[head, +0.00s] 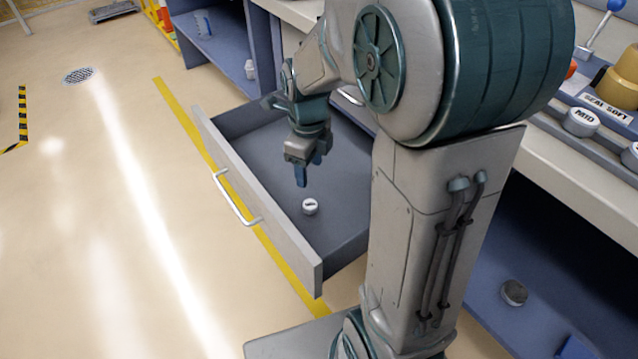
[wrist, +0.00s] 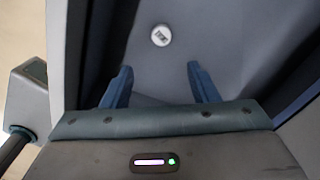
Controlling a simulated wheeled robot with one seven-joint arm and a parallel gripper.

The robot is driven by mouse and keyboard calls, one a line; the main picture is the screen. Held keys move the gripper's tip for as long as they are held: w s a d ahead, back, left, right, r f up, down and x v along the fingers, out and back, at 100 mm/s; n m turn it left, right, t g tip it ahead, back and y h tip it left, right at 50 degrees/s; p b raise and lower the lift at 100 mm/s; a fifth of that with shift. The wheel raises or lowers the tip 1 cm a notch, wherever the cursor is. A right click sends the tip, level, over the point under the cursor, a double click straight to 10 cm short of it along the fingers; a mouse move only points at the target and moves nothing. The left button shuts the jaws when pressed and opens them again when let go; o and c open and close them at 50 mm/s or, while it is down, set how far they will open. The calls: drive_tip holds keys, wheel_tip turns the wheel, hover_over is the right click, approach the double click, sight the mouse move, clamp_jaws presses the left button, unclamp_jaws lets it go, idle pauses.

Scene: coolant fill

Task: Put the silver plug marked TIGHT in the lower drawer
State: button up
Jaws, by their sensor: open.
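A small silver-white round plug (head: 310,206) lies on the floor of the open grey drawer (head: 256,211), near its front right part. It also shows in the wrist view (wrist: 161,35), with a dark mark on top too small to read. My gripper (head: 301,178) hangs over the drawer with its blue fingers pointing down. In the wrist view my gripper (wrist: 160,84) has its fingers wide apart with nothing between them. The plug is beyond the fingertips and apart from them. The drawer's back right part is hidden behind my arm.
On the counter at right are a silver plug marked MID (head: 583,122), a SEAL SOFT label (head: 606,104) and a tan container (head: 617,80). A dark round cap (head: 514,292) sits on a lower shelf. A blue shelf unit (head: 222,50) stands beyond the drawer.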

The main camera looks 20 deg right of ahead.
drive_tip(key=s+r+n, duration=0.1)
drive_tip(key=s+n, duration=0.5)
drive_tip(key=n, duration=0.7)
drive_tip(key=s+r+n+t, duration=0.1)
drive_tip(key=s+n, duration=0.6)
drive_tip(key=n, duration=0.7)
drive_tip(key=shift+s+a+r, duration=0.15)
drive_tip(key=shift+r, duration=0.35)
